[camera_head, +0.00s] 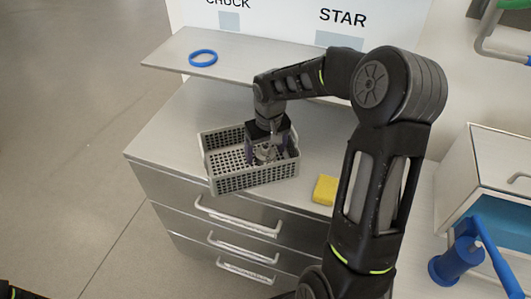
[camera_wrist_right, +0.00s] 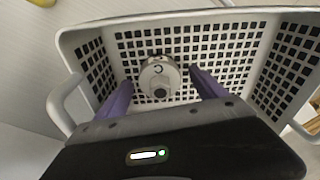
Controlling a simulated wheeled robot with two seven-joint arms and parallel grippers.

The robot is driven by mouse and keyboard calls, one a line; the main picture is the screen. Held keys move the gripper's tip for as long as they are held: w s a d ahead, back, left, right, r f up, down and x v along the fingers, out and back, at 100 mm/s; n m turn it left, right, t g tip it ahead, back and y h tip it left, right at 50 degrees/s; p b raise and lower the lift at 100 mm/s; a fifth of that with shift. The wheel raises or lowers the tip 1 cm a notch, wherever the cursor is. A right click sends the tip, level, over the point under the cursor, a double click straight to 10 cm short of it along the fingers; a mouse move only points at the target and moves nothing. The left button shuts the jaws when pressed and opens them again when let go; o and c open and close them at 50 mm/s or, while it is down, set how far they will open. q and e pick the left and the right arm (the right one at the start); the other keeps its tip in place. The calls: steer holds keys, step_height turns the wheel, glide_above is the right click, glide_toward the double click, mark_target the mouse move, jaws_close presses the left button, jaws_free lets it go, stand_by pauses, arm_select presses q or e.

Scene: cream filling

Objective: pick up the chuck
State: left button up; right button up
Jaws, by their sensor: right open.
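The chuck (camera_wrist_right: 160,78) is a round, silvery metal piece with a dark hole, lying inside the grey perforated basket (camera_wrist_right: 185,18). In the head view the chuck (camera_head: 265,153) shows partly beneath my right gripper (camera_head: 270,150), which points down into the basket (camera_head: 240,183). In the right wrist view my right gripper (camera_wrist_right: 158,95) is open, with its purple fingers on either side of the chuck and apart from it. Whether the fingertips reach as low as the chuck is hard to tell.
The basket stands on a grey drawer cabinet (camera_head: 165,135). A yellow block (camera_head: 325,190) lies right of it. A shelf behind holds a blue ring (camera_head: 203,58), below a panel labelled CHUCK and STAR. A blue object (camera_head: 455,260) and a white cabinet (camera_head: 490,160) stand at the right.

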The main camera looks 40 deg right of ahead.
steer(key=shift+w+f, duration=0.1)
steer(key=shift+f, duration=0.4)
steer(key=shift+c, duration=0.5)
jaws_close()
stand_by(0.4)
steer(key=shift+r, duration=0.1)
